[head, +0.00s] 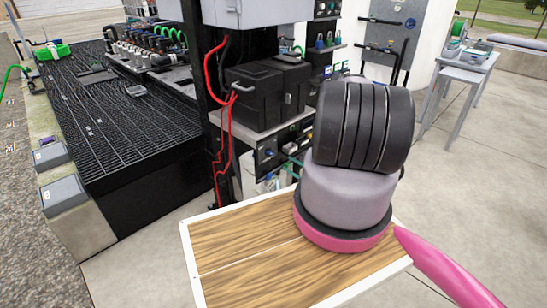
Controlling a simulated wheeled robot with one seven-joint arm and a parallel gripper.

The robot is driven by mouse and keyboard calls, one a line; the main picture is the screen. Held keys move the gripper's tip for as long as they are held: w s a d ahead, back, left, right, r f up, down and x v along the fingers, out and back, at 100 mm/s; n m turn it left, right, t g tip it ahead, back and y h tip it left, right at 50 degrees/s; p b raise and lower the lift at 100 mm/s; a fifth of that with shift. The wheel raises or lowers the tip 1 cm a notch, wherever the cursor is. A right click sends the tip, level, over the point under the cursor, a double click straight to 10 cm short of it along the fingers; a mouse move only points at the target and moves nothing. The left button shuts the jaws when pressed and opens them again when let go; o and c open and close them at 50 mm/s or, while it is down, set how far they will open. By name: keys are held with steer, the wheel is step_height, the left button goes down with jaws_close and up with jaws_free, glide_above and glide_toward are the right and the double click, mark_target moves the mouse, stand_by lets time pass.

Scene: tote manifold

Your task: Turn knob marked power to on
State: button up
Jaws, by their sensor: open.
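No knob with a readable "power" mark shows. A dark panel (289,139) with small fittings sits low on the rack, below the black boxes. Its labels are too small to read, and my arm hides its right part. I cannot tell which fitting, if any, is the power knob, or how it is set. My gripper is not in view.
Black boxes (258,96) stand on a rack shelf, with red cables (222,140) hanging at its left. A black grated platform (85,120) with a manifold (150,46) lies left. A grey table (463,76) stands right. Concrete floor is clear at right.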

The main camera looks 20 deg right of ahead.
mark_target(272, 154)
steer(key=x, duration=1)
steer(key=shift+w+a, duration=0.1)
steer(key=shift+w, duration=0.1)
jaws_close()
